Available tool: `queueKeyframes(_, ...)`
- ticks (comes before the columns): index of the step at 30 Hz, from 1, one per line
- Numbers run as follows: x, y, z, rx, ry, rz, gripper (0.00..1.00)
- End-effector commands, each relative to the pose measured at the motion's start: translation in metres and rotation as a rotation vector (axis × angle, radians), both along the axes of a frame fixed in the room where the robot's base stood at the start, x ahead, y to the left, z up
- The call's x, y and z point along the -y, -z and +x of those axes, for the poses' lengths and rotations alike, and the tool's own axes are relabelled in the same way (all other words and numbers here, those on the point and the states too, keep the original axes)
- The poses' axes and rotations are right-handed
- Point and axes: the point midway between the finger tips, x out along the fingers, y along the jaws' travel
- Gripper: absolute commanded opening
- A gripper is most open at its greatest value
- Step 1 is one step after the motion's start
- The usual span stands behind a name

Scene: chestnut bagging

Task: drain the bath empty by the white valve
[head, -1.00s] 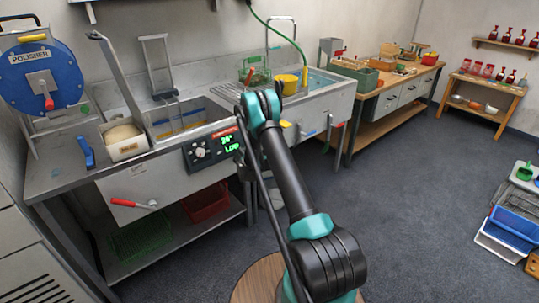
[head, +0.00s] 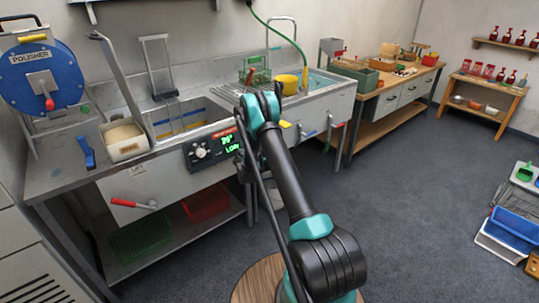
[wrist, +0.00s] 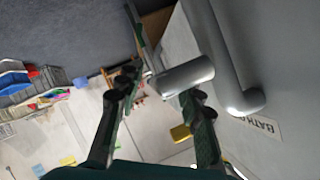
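The white valve shows in the wrist view as a pale cylindrical handle (wrist: 187,77) on a bent grey pipe (wrist: 232,75). A panel with a partly cut-off label starting "BATH" (wrist: 262,125) is beside it. My gripper (wrist: 163,86) has its two dark fingers spread. The handle lies at the gap between the fingertips, close to the right finger; I cannot tell whether they touch. In the head view the bath (head: 190,119) is a sunken steel basin in the counter, with a control box and green display (head: 213,147) on its front. My arm hides the valve and gripper there.
A red-handled lever (head: 133,203) sticks out of the counter front at left. Yellow, blue and red handles (head: 338,124) line the front right of my arm. A lower shelf holds a red crate (head: 206,203) and a green one.

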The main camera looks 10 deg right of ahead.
Motion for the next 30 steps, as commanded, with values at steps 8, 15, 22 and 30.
queueKeyframes(8,-0.017,-0.011,-0.016,0.0,-0.001,0.001,0.37)
queueKeyframes(15,-0.051,-0.03,-0.048,0.0,-0.004,-0.001,0.37)
queueKeyframes(22,-0.073,-0.043,-0.069,0.0,-0.002,0.0,0.37)
queueKeyframes(30,-0.08,-0.048,-0.077,0.0,0.0,0.0,0.37)
